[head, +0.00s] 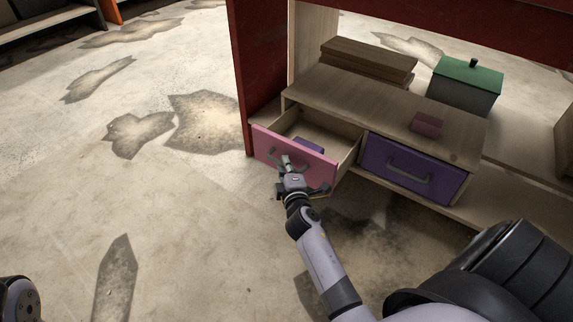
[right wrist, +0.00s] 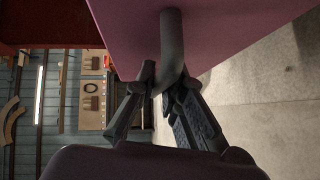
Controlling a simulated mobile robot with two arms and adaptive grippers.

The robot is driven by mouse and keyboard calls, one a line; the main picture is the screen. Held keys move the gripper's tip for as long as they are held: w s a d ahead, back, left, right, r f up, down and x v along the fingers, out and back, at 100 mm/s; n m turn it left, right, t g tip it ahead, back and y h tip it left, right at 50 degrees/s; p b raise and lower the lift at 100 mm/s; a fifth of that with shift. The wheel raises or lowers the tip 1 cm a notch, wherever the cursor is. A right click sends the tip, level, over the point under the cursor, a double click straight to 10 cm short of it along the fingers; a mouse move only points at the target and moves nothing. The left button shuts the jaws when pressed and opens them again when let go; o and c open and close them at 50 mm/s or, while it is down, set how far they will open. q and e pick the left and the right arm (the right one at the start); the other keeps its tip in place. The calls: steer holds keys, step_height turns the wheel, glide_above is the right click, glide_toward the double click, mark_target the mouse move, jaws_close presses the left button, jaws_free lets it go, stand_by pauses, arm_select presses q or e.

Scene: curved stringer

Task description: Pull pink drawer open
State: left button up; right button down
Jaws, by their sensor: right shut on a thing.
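The pink drawer (head: 309,158) is at the left of a low wooden drawer unit in the head view. It stands well out from the unit, and its inside shows, with a purple item (head: 309,146) in it. My right gripper (head: 288,165) is at the drawer's front, and its fingers are shut on the grey drawer handle (head: 273,154). In the right wrist view the fingers (right wrist: 160,92) close around the curved handle (right wrist: 172,45), with the pink front (right wrist: 225,35) behind it. My left gripper is not seen.
A purple drawer (head: 408,171) beside it is shut. A red panel (head: 262,60) stands at the left. Open floor lies in front.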

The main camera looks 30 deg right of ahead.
steer(key=c, duration=1.7)
jaws_free()
steer(key=shift+o, duration=0.2)
steer(key=shift+s, duration=0.15)
steer(key=v, duration=0.7)
steer(key=shift+a, duration=0.1)
